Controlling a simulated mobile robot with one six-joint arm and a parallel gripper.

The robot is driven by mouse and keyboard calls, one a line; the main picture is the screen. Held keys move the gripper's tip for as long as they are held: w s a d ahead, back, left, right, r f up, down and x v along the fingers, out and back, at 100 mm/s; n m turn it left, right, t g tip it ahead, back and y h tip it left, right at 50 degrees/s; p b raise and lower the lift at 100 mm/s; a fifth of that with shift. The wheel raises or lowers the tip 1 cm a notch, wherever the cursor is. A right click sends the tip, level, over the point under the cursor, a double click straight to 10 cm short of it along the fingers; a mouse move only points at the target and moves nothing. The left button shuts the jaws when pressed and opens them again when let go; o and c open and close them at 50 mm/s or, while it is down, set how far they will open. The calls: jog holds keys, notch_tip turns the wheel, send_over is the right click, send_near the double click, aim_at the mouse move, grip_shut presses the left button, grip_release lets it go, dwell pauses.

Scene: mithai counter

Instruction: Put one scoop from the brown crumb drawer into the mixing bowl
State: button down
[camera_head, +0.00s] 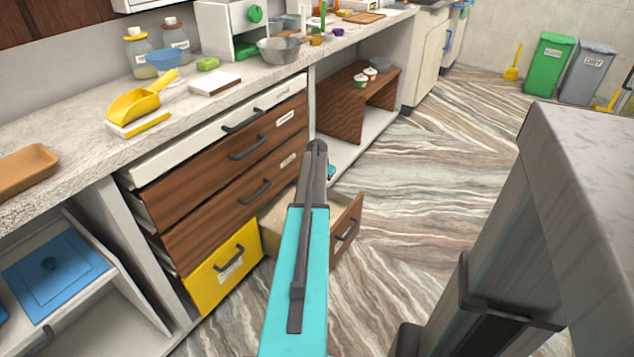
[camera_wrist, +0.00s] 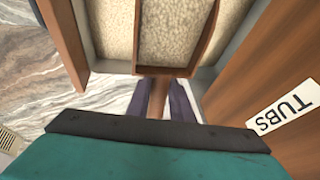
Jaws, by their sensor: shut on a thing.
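A low drawer with a brown front (camera_head: 346,233) stands pulled out from the counter. In the wrist view its brown front (camera_wrist: 65,40) is at left and pale beige crumbs (camera_wrist: 108,25) fill it. My gripper (camera_wrist: 158,97) is shut on the handle of a brown, square-sided scoop (camera_wrist: 205,40). The scoop is over or in the drawer, with crumb texture showing inside its walls; how deep it sits I cannot tell. My arm hides the gripper and scoop in the head view. A metal bowl (camera_head: 278,51), seemingly the mixing bowl, stands on the counter at the back.
A yellow scoop (camera_head: 137,105) rests on a stand on the counter. A yellow drawer (camera_head: 222,280) is beside the open one. A brown front labelled TUBS (camera_wrist: 285,115) is close at right in the wrist view. A grey-topped block (camera_head: 590,145) stands at right; the marbled floor between is clear.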

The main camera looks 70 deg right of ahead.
jog(key=shift+s+d+r+y+p, duration=0.1)
jog(key=shift+d+r+y+p, duration=0.2)
jog(key=shift+d+r+p, duration=0.5)
jog(key=shift+s+a+r, duration=0.1)
jog(key=shift+s+a, duration=0.05)
jog(key=shift+a, duration=0.05)
